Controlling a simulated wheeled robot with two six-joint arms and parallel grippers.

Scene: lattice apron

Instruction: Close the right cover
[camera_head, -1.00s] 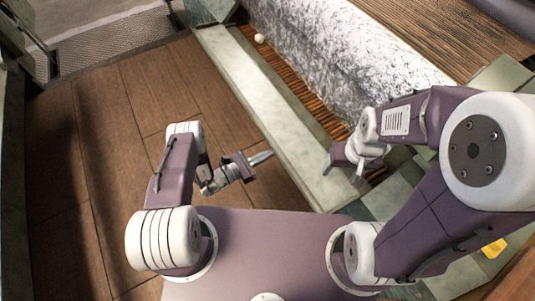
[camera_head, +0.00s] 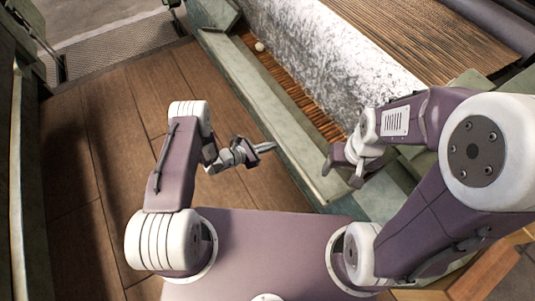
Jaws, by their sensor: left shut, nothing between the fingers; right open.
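I cannot tell which part is the right cover; no part is clearly a hinged cover. A green metal machine frame (camera_head: 262,115) runs diagonally from top centre to lower right. Green panels (camera_head: 390,190) lie beside my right gripper, partly hidden by my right arm. My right gripper (camera_head: 343,173) is open and empty, above the frame's inner edge at the end of the brown slats; contact cannot be told. My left gripper (camera_head: 268,147) is shut and empty, just left of the frame, over the floor side.
A shaggy grey-white mass (camera_head: 330,62) lies beside brown slats (camera_head: 290,86), with a small white ball (camera_head: 259,47) at their far end. A broad slatted brown surface (camera_head: 430,40) is at top right. Wooden floor (camera_head: 110,140) on the left is clear. An orange-brown wooden piece (camera_head: 495,265) shows at lower right.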

